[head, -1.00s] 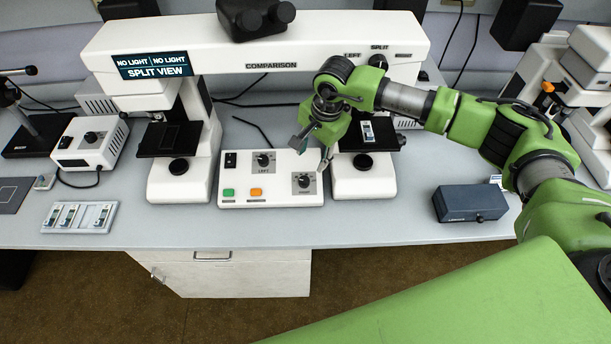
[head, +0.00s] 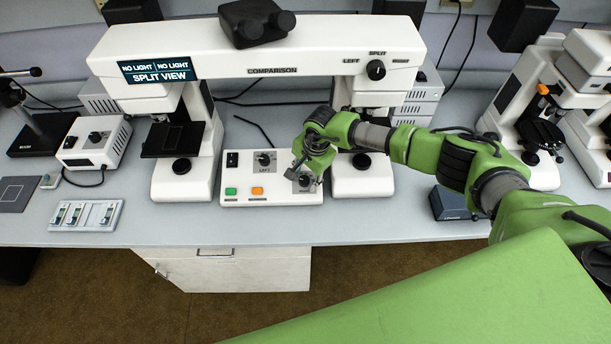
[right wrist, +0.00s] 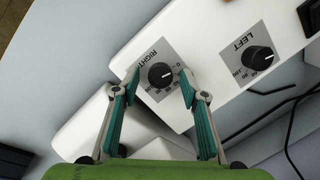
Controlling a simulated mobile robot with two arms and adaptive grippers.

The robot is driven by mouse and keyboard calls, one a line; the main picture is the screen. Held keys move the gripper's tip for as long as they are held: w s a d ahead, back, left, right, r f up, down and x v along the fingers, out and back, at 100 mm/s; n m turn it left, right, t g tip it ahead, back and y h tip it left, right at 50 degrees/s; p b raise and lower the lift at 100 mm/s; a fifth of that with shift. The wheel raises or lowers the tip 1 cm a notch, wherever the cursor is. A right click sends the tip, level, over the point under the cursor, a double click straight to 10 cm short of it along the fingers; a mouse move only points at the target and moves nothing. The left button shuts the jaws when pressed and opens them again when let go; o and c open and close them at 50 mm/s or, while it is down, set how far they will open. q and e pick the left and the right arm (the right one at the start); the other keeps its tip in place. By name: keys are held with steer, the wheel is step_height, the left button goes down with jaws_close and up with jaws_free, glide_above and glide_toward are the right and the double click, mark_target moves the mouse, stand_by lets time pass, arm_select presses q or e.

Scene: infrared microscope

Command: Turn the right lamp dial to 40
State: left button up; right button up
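The right lamp dial (right wrist: 160,74) is a round black knob on a grey scale plate marked RIGHT, on the white control box (head: 235,189). In the head view the dial (head: 305,181) is partly covered by my right gripper (head: 305,172). In the right wrist view my right gripper (right wrist: 160,80) is open, its two teal-padded fingers apart, with a tip on either side of the dial. I cannot tell whether the tips touch the knob. The dial's white mark points toward the 0 end of the scale; its exact value is unclear. My left gripper is out of view.
The left lamp dial (right wrist: 257,59) sits beside it, also visible in the head view (head: 264,158). Green (head: 231,191) and orange (head: 257,191) buttons are at the box's front. The microscope's right column (head: 362,179) stands close by. The display (head: 158,71) reads NO LIGHT twice and SPLIT VIEW.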

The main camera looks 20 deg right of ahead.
steer(key=c, duration=1.1)
steer(key=shift+m, duration=0.3)
steer(key=shift+s+f+m+b, duration=0.1)
steer(key=shift+m+b, duration=0.55)
steer(key=shift+m, duration=0.25)
steer(key=m+t+b, duration=0.1)
steer(key=m+b, duration=0.1)
steer(key=m, duration=0.2)
steer(key=shift+s, duration=0.1)
steer(key=m+t+b, duration=0.1)
steer(key=m+b, duration=0.1)
steer(key=m, duration=0.3)
steer(key=shift+s+b, duration=0.1)
steer(key=shift+b, duration=0.25)
steer(key=shift+m, duration=0.3)
